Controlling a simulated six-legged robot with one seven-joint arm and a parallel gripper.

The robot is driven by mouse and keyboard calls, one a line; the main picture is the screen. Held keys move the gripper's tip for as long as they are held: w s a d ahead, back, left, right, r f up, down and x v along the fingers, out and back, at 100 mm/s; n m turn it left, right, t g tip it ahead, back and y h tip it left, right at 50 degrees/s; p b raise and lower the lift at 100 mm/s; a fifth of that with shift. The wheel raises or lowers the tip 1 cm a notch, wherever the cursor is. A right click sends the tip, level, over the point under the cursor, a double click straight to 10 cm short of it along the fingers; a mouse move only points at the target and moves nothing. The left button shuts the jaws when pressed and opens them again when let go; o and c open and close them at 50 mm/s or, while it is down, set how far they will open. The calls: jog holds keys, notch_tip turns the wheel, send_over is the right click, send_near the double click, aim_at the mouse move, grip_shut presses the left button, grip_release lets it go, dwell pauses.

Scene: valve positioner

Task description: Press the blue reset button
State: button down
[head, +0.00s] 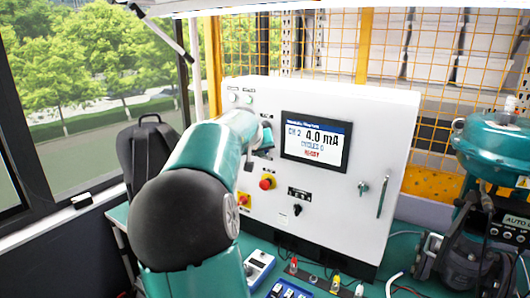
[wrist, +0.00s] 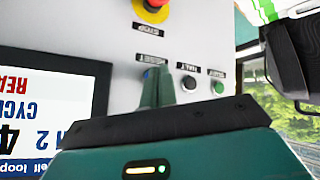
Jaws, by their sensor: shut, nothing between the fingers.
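The white control cabinet (head: 345,190) stands upright in the head view. In the wrist view, which is upside down, the blue reset button (wrist: 146,73) is mostly hidden behind my fingers, with only a sliver of blue showing beside its label. My gripper (wrist: 157,86) is shut and empty, its teal fingertips over the button's place. I cannot tell whether they touch it. In the head view my arm reaches to the cabinet's left part and hides the button.
Beside the reset button are a black button (wrist: 189,83) and a green button (wrist: 218,87). A red emergency stop (wrist: 154,8) on a yellow base is close by. The cabinet screen (head: 316,141) reads 4.0 mA. A teal valve actuator (head: 495,145) stands at the right.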

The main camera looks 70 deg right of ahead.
jog(key=shift+w+a, duration=0.1)
jog(key=shift+a, duration=0.2)
jog(key=shift+w+a, duration=0.2)
jog(key=shift+a, duration=1.05)
jog(key=shift+w+a, duration=0.2)
jog(key=shift+a, duration=1)
jog(key=w+a+f+n+t+y, duration=0.1)
jog(key=w+a+f+n+y, duration=0.15)
jog(key=a, duration=0.65)
jog(key=w+a+f+n+t+y, duration=0.1)
jog(key=w+a+t, duration=0.15)
jog(key=a, duration=0.75)
jog(key=w+a+f+n+t+y, duration=0.15)
jog(key=w+a, duration=0.25)
jog(key=a, duration=0.5)
jog(key=s+a+f+n+y, duration=0.2)
jog(key=s+a, duration=0.3)
jog(key=a, duration=0.9)
jog(key=s+a+f+n+y, duration=0.2)
jog(key=s+a+f+n, duration=0.1)
jog(key=a, duration=1)
jog(key=shift+s+a+f+n+g, duration=0.15)
jog(key=shift+s+a+n+g, duration=0.25)
jog(key=shift+s+n, duration=0.65)
